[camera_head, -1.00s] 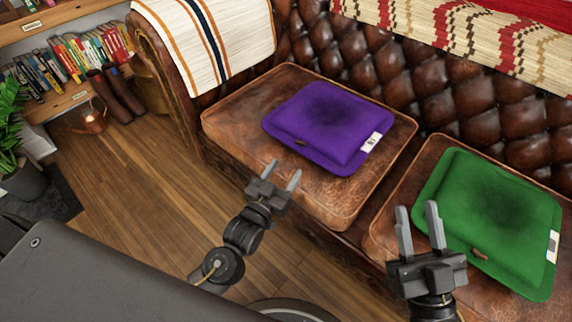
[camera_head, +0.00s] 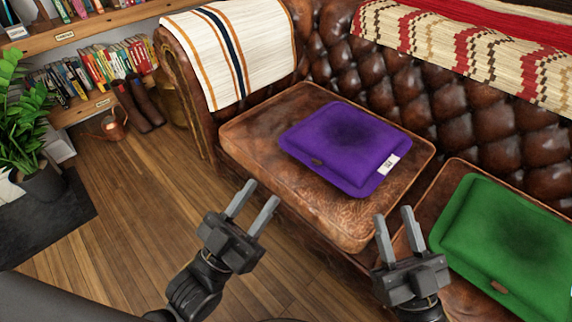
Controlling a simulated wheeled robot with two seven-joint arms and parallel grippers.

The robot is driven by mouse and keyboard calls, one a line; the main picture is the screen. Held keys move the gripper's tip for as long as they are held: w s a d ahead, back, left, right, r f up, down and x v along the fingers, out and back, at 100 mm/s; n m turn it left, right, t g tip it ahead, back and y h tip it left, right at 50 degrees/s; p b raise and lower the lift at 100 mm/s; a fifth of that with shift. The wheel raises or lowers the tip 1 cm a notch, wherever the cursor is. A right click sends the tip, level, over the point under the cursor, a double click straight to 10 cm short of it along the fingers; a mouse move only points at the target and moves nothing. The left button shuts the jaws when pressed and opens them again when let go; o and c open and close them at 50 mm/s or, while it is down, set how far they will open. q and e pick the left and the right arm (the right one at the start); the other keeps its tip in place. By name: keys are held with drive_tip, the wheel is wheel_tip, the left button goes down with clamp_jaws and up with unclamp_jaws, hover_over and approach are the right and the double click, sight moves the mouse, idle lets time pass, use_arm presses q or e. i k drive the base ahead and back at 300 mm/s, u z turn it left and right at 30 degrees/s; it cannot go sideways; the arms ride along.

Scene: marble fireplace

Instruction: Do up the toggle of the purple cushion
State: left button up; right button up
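The purple cushion (camera_head: 350,140) lies flat on the left seat of the brown leather sofa. My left gripper (camera_head: 253,207) is open and empty, in front of the seat and below left of the cushion. My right gripper (camera_head: 398,232) is open and empty, in front of the gap between the two seats, left of the green cushion.
The left seat (camera_head: 255,130) has bare leather around the purple cushion. The sofa arm, under a striped blanket (camera_head: 232,50), rises at the left. Wooden floor (camera_head: 120,215) is clear at left.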

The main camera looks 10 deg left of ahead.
sight(358, 150)
drive_tip(key=u, duration=0.1)
drive_tip(key=k, duration=0.4)
drive_tip(key=z, duration=1.25)
